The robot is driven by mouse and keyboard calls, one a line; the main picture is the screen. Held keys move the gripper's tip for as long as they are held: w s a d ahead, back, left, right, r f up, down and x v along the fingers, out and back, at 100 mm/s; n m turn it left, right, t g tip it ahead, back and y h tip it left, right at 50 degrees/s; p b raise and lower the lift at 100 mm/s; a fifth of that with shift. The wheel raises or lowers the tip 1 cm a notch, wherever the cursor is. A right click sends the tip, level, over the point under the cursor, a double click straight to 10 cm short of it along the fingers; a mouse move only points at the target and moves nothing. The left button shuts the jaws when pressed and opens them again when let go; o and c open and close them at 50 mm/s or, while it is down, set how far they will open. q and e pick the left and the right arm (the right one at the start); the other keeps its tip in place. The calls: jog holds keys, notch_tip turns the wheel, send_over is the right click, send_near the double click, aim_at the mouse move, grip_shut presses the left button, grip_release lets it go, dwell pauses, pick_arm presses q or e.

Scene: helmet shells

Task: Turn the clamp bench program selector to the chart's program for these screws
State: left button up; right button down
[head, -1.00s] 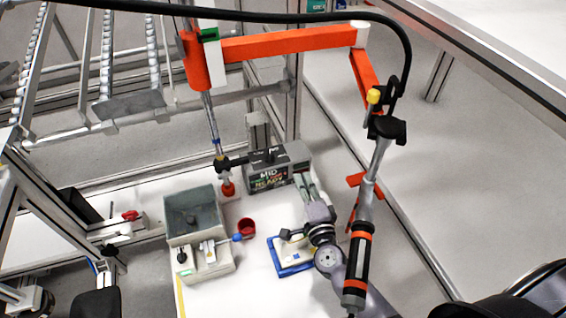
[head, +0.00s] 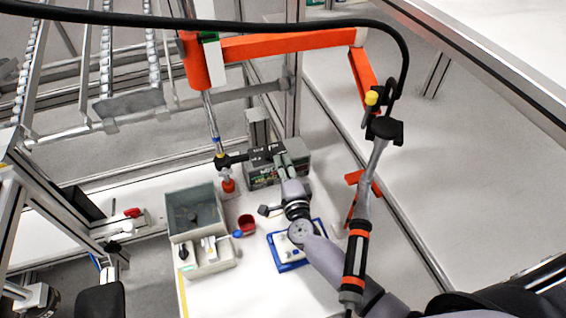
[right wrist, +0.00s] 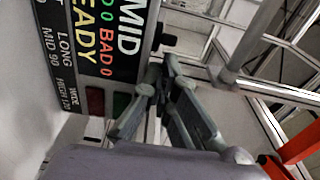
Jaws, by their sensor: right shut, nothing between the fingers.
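The clamp bench's dark control box (head: 262,178) stands at the back of the white table, partly hidden by my right arm. In the right wrist view its display (right wrist: 105,40) reads MID, BAD 0 and a cut-off word ending in EADY. Below it is a printed panel (right wrist: 60,60) with LONG, MID 90 and HIGH lines, partly cut off. A small black knob (right wrist: 165,40) sticks out beside the display, just beyond the fingertips. My right gripper (head: 281,158) is shut and empty at the box; its fingers (right wrist: 170,70) also show in the wrist view. I cannot tell whether they touch the knob.
A grey bin (head: 193,208) with small compartments stands at the left. A red cup (head: 246,223) and a blue-edged tray (head: 289,265) lie near my arm. A screwdriver tool (head: 355,255) hangs at the right from an orange arm (head: 285,47).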

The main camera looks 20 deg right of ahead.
aim_at(268, 160)
jog(key=shift+a+m+h, duration=0.4)
jog(key=shift+h, duration=0.3)
jog(key=shift+a+h, duration=0.15)
jog(key=shift+h, duration=0.15)
jog(key=shift+a+m, duration=0.3)
jog(key=shift+a, duration=1)
jog(key=shift+w+a, duration=0.1)
jog(key=shift+a, duration=0.15)
